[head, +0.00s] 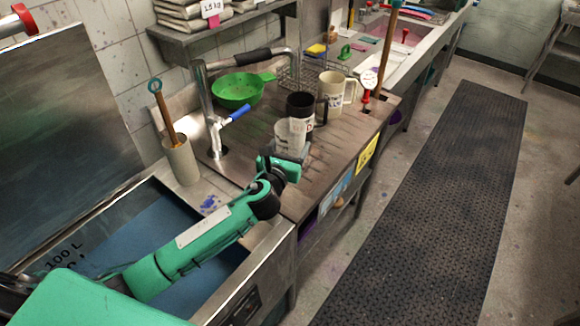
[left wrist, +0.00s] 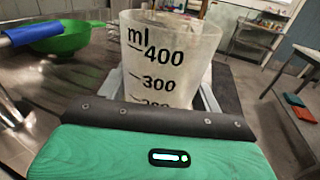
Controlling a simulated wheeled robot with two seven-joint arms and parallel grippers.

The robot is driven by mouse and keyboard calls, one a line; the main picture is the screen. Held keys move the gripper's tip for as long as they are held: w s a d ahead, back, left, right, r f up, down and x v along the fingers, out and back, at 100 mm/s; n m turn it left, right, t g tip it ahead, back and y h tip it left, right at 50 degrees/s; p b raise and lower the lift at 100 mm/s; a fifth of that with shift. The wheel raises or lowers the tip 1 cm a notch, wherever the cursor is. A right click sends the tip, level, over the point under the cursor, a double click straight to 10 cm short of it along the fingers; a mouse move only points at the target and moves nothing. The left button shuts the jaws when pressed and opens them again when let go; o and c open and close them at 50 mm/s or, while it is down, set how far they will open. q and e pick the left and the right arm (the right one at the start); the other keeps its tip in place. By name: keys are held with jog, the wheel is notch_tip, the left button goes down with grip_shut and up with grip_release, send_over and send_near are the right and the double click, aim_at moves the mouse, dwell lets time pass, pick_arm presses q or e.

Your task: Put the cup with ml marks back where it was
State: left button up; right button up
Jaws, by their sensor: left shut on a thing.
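The cup with ml marks (left wrist: 165,60) is clear and whitish, with black numbers such as 400 and 300. It fills the middle of the left wrist view, upright between the fingers of my left gripper (left wrist: 208,98). My right gripper is not in view.
A vat of blue liquid (head: 150,232) lies below my arm. The counter's right front part (head: 345,135) is fairly clear.

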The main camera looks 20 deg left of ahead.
pick_arm(q)
notch_tip(320, 180, down, 3)
jog(key=shift+f, duration=0.2)
jog(key=shift+f+b, duration=0.55)
jog(key=shift+f, duration=1.6)
jog(key=o, duration=1.2)
jog(key=shift+f, duration=0.1)
